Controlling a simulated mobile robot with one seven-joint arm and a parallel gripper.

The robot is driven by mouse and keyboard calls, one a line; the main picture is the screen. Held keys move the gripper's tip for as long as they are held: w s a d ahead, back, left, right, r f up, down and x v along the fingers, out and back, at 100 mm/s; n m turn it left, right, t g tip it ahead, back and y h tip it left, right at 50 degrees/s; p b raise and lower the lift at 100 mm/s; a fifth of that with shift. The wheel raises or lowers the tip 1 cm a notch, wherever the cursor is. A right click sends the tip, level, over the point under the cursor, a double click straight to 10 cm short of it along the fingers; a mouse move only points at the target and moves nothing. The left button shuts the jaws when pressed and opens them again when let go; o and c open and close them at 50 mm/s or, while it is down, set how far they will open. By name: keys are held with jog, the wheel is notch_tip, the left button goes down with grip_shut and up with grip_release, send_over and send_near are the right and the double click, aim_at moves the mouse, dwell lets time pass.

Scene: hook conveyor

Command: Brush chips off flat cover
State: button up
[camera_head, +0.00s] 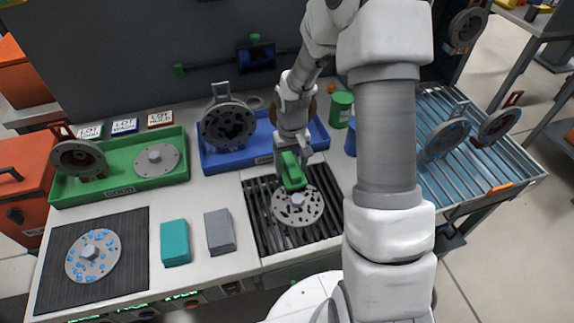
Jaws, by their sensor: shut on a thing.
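My gripper (290,152) points down over the dark slotted grate (262,236) and is shut on a green brush-like block (293,172). A round, flat metal cover (304,214) with holes and a raised centre hub lies on the grate. The green block is tilted at the cover's far edge, close above or touching it; I cannot tell which. Dark spots show on the cover, but I cannot tell chips from holes. A second round cover (84,268) with blue bits lies on the dark mat (130,226) at the left.
A green tray (122,193) and a blue tray (222,161) with round parts stand behind. A teal block (175,242) and a grey block (219,231) lie left of the grate. Green and blue cans stand behind right. A slatted rack (462,171) with hung parts is at the right.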

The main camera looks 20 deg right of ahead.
jog(key=shift+d+r, duration=0.15)
jog(key=shift+d, duration=0.65)
jog(key=shift+r, duration=0.1)
notch_tip(320, 180, up, 6)
jog(key=p, duration=0.4)
jog(key=shift+p, duration=0.3)
